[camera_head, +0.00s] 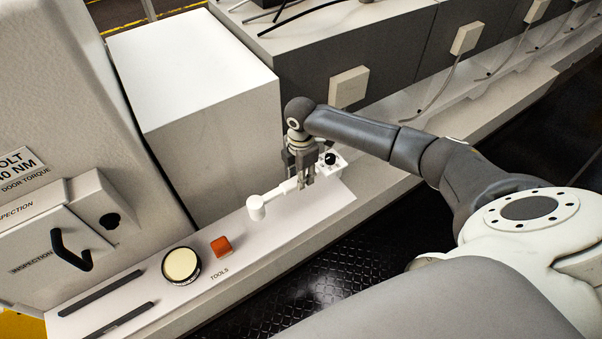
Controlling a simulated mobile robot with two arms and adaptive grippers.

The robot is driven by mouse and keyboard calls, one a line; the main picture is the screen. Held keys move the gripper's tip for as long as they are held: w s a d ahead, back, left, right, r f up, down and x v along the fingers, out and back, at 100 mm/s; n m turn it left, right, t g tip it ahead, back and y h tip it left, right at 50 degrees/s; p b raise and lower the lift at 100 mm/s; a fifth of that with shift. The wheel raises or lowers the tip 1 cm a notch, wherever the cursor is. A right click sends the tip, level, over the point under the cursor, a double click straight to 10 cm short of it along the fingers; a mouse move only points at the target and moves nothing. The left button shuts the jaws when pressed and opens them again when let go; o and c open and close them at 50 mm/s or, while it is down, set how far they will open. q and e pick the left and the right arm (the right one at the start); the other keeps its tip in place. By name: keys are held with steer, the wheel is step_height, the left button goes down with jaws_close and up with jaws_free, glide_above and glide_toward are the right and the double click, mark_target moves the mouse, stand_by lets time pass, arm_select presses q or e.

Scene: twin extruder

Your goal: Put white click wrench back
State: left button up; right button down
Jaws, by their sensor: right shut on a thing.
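The white click wrench (277,196) lies along the far right end of the white tool shelf (222,293), its round white head (256,207) to the left. My right gripper (304,182) reaches down from above and is shut on the wrench's right part. I cannot tell whether the wrench touches the shelf or is held just above it. A small white block with a black knob (331,159) shows just right of the gripper fingers. My left gripper is not in view.
On the shelf are an orange block (222,246), a round tin with a cream top (181,265) and two dark bars (99,293). An inspection door with a black handle (73,250) stands at left. A white box (192,80) rises behind the shelf.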

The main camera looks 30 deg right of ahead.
steer(key=shift+d+r+p, duration=0.1)
steer(key=shift+r+p, duration=0.05)
steer(key=shift+p, duration=0.15)
steer(key=shift+f+b, duration=2.75)
steer(key=shift+f, duration=1.8)
steer(key=c, duration=1.1)
jaws_free()
steer(key=shift+o, duration=0.2)
steer(key=shift+s+f, duration=0.1)
step_height(320, 180, up, 12)
steer(key=shift+r, duration=0.1)
